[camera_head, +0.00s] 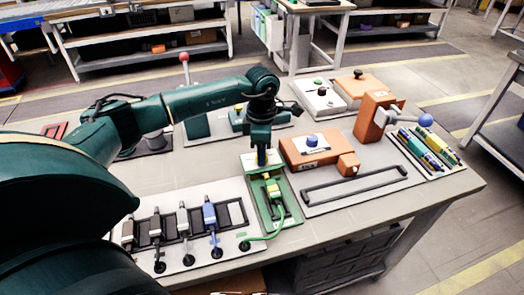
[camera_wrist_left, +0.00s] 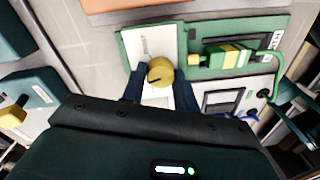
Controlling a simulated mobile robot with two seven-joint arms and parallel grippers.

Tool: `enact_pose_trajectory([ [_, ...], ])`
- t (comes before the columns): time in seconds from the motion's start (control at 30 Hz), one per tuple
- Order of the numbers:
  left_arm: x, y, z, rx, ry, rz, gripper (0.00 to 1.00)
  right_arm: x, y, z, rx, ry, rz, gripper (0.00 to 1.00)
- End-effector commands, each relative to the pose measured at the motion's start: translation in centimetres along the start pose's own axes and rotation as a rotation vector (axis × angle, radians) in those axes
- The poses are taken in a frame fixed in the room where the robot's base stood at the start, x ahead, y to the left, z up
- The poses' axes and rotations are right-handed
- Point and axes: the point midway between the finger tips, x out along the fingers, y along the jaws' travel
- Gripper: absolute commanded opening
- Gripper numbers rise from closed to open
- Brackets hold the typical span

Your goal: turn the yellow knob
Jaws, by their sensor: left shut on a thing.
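The yellow knob (camera_wrist_left: 160,72) is round, has a dark mark on its face, and sits on a white plate (camera_wrist_left: 137,42) on a green panel (camera_wrist_left: 210,27). In the head view the same green panel (camera_head: 289,222) stands near the table's front, and my gripper hides the knob there. My left gripper (camera_wrist_left: 160,88) has one blue finger on each side of the knob and is shut on it. In the head view the left gripper (camera_head: 262,160) points down at the panel's far end. My right gripper is in neither view.
A green connector with yellow bands (camera_wrist_left: 225,56) and a green cable sits beside the knob. Several cabled connectors stand in a rack (camera_head: 238,211) to the left. An orange box with a blue knob (camera_head: 300,152) stands close to the right. Bare tabletop (camera_head: 350,222) lies at the front right.

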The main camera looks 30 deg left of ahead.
Motion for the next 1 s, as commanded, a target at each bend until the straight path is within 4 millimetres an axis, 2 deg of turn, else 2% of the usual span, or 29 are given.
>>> enact_pose_trajectory([
  [0.6,-0.04,0.0,-0.28,-0.563,-0.024,0.001,0.07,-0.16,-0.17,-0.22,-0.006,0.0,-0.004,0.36],
  [1.0,-0.05,-0.03,-0.25,-0.77,-0.035,0.001,0.07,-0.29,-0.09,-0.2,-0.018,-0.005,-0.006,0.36],
])
